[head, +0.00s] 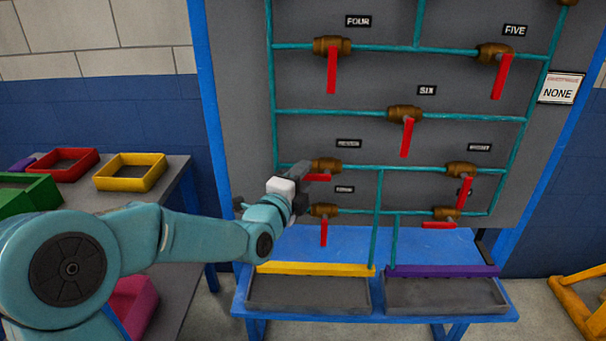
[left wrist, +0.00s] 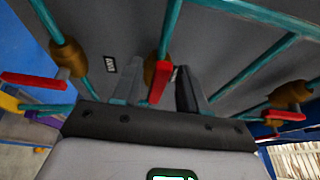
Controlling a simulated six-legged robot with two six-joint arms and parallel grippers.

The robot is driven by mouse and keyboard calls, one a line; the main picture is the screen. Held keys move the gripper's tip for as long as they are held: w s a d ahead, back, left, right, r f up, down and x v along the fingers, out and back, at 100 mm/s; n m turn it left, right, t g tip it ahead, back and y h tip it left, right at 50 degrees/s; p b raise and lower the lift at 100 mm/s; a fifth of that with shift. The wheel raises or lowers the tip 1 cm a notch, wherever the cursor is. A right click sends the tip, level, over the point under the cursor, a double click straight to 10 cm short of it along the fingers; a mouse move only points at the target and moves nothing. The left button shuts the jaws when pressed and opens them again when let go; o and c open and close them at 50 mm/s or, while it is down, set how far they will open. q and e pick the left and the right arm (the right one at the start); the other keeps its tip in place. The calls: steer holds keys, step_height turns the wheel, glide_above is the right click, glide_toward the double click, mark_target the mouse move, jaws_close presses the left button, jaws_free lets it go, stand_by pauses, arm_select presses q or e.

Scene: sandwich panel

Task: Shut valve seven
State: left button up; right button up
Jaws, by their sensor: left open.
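Valve seven (head: 326,165) is a brass valve on a teal pipe, under a small label (head: 348,143) that is blurred but reads like SEVEN. Its red handle (head: 318,177) lies sideways, roughly along the pipe. My left gripper (head: 301,174) is at the handle's left end, coming from the left. In the left wrist view the open fingers (left wrist: 158,90) stand on either side of the red handle (left wrist: 160,80), with the brass body (left wrist: 152,68) behind. I cannot tell whether a finger touches the handle. My right gripper is not in view.
Close below is another valve (head: 324,210) with its handle hanging down. Valves six (head: 405,114), four (head: 332,46) and five (head: 494,51) hang down too. The lower right handle (head: 440,225) lies sideways. A blue bench (head: 420,245) with trays stands below; coloured bins sit left.

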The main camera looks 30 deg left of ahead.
arm_select(q)
steer(key=shift+w, duration=0.45)
steer(key=shift+a, duration=0.1)
steer(key=shift+s, duration=0.1)
jaws_close()
steer(key=shift+w+d+f+n+t+y+b, duration=0.35)
steer(key=shift+d+f+n+y+b, duration=0.8)
steer(key=shift+n+b, duration=2.75)
steer(key=shift+w+d+f+n+t+y+b, duration=0.1)
steer(key=shift+w+d+f+n+y+b, duration=0.35)
steer(key=shift+n+y+b, duration=2.35)
steer(key=shift+w+d+f+n+t+y+b, duration=0.25)
steer(key=shift+w+d+f+n+y+b, duration=0.55)
steer(key=shift+n+b, duration=4.1)
steer(key=shift+s+a+f+h+b, duration=0.15)
steer(key=shift+s+f+h+b, duration=0.1)
steer(key=shift+b, duration=0.1)
